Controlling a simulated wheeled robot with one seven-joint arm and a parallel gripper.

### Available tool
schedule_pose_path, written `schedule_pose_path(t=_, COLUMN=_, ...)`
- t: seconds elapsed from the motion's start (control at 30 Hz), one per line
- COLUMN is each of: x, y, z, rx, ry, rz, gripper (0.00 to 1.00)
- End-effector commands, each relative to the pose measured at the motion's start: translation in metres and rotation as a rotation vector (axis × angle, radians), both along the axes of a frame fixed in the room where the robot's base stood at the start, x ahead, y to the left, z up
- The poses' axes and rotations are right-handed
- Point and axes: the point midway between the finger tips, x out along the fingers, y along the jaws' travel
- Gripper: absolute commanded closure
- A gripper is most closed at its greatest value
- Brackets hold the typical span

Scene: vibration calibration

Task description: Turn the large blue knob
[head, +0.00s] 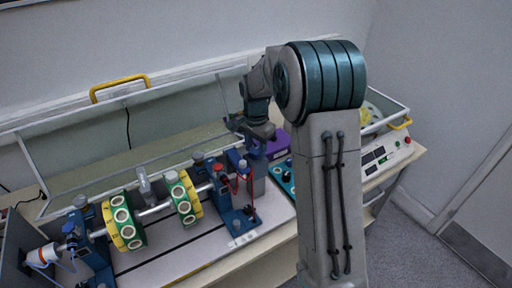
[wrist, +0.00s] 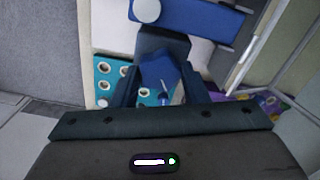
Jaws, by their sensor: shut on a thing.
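The large blue knob (wrist: 158,70) shows in the wrist view between the two dark fingers of my gripper (wrist: 160,82). The gripper is shut on it, one finger on each side. In the head view my gripper (head: 251,134) reaches down at the right end of the shaft rig, and the knob is mostly hidden there by the gripper and arm. How far the knob is turned cannot be told.
A shaft rig with yellow-green discs (head: 124,222) and blue supports (head: 238,221) stands left of my gripper on a bench. A teal panel (wrist: 104,72) with round sockets lies beside the knob. A clear cover with a yellow handle (head: 120,84) stands behind. A white instrument (head: 388,154) sits right.

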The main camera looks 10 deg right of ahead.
Motion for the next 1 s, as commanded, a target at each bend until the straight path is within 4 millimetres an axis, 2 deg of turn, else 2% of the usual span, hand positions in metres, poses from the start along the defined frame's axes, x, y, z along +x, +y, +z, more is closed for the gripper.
schedule_pose_path(t=0.27, x=0.0009, y=0.0006, z=-0.0004, rx=0.0, ry=-0.004, rz=0.186, gripper=0.82)
schedule_pose_path(t=1.0, x=0.0014, y=0.0014, z=0.0007, rx=0.0, ry=-0.003, rz=0.886, gripper=0.82)
